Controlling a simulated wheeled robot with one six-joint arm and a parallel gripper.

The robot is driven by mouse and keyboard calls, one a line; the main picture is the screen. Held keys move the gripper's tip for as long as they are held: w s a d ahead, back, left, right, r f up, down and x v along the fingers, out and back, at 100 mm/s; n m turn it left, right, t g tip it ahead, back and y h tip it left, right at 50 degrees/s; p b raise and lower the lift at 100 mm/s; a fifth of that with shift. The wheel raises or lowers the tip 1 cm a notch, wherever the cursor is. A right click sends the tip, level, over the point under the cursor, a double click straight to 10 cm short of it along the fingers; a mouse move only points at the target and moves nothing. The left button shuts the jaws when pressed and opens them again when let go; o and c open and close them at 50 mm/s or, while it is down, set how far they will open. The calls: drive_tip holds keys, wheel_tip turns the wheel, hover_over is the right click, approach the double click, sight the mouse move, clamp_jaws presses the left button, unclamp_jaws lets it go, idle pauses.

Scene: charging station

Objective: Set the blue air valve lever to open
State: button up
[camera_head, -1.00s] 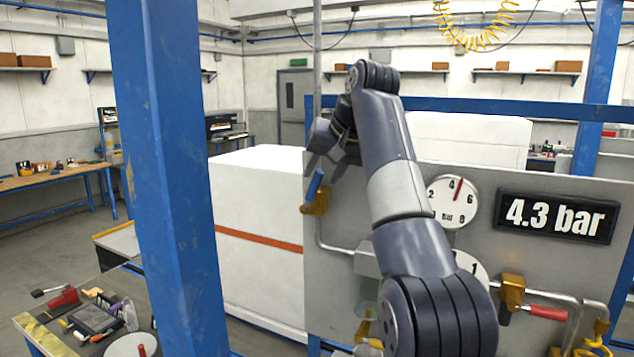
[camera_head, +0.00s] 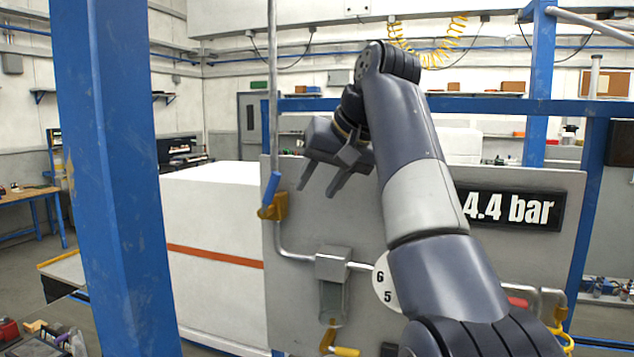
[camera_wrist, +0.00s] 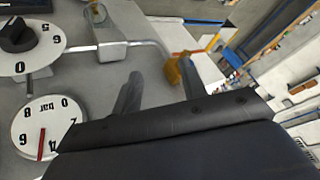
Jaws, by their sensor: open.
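The blue lever (camera_head: 271,187) stands nearly upright, leaning a little, on the brass valve (camera_head: 273,209). The valve sits on the vertical pipe at the left edge of the grey panel (camera_head: 420,190). My gripper (camera_head: 316,192) is open and empty, its two fingers pointing down and left, in front of the panel. In the head view it is just right of the lever, with a gap between them. In the wrist view the brass valve (camera_wrist: 173,68) shows near the fingers (camera_wrist: 158,90); the blue lever is not clear there.
A display (camera_head: 515,210) reads 4.4 bar. My arm covers part of it and most of the dials. A yellow-handled valve (camera_head: 342,351) is low on the panel. A blue post (camera_head: 115,180) stands at left, with a white cabinet (camera_head: 215,220) behind it.

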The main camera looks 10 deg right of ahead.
drive_tip(key=shift+c, duration=0.5)
drive_tip(key=shift+a+f, duration=0.1)
drive_tip(key=shift+f, duration=0.05)
drive_tip(key=shift+c, duration=0.7)
drive_tip(key=a+f+y+b, duration=0.1)
drive_tip(key=f+y, duration=0.1)
drive_tip(key=a+f+y+b, duration=0.1)
drive_tip(key=f+y, duration=0.1)
drive_tip(key=a+f+y, duration=0.1)
drive_tip(key=f+y, duration=0.1)
drive_tip(key=shift+w+a+f+n+g+b, duration=0.2)
drive_tip(key=shift+w+a+n+g+b, duration=0.1)
drive_tip(key=shift+w+g+b, duration=0.1)
clamp_jaws()
drive_tip(key=m+t+y+b, duration=0.4)
drive_tip(key=m+t+y, duration=0.2)
drive_tip(key=m+t, duration=0.35)
approach(275, 190)
drive_tip(key=p+x, duration=0.5)
drive_tip(key=shift+w+a+r+p, duration=0.1)
drive_tip(key=shift+a+r+p, duration=0.05)
drive_tip(key=shift+p, duration=0.2)
drive_tip(key=shift+w+a+r+p, duration=0.15)
drive_tip(key=shift+w+a+p, duration=0.15)
drive_tip(key=shift+w+a, duration=0.25)
